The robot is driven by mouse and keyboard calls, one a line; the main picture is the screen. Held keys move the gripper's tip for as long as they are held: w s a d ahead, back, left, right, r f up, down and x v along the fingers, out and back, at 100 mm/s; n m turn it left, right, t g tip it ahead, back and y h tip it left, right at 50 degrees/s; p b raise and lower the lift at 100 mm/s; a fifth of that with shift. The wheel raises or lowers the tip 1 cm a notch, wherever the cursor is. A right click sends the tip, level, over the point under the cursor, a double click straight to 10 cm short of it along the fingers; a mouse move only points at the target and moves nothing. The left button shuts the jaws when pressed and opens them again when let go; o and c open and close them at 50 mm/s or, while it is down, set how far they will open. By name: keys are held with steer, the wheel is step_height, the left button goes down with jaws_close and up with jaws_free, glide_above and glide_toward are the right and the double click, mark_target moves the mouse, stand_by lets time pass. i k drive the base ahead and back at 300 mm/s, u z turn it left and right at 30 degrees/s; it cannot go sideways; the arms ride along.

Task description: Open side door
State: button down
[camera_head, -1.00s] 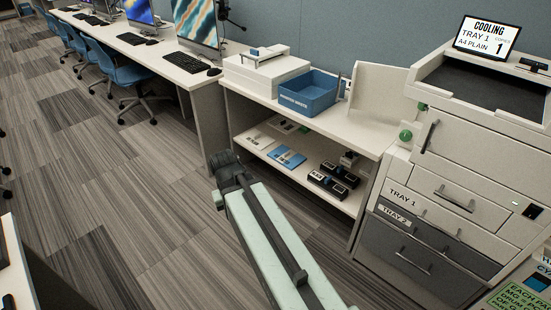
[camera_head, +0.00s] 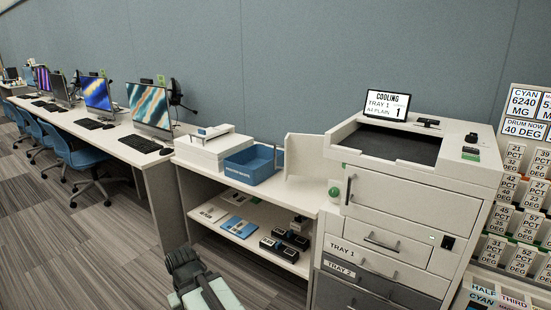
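The printer (camera_head: 400,196) is a large off-white machine at the right in the head view. Its upper front panel has a dark vertical handle (camera_head: 348,190) at the left edge and appears shut. A round green knob (camera_head: 335,191) sits by its left side. An upright white panel (camera_head: 300,155) stands at its left, above the counter; I cannot tell whether it is attached. My pale green arm reaches in from the bottom, with a dark end (camera_head: 184,268) low in front of the counter, apart from the printer. I cannot make out its fingers.
The counter (camera_head: 290,190) carries a white device (camera_head: 212,150) and a blue bin (camera_head: 252,166); dark boxes (camera_head: 284,246) lie on its shelf. A screen (camera_head: 387,105) reads "COOLING". Labelled boxes (camera_head: 520,200) stand at right. Desks and blue chairs (camera_head: 85,158) line the left; floor there is clear.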

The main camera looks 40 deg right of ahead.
mark_target(304, 153)
steer(key=z, duration=0.5)
steer(key=i, duration=1.05)
steer(key=u, duration=2.65)
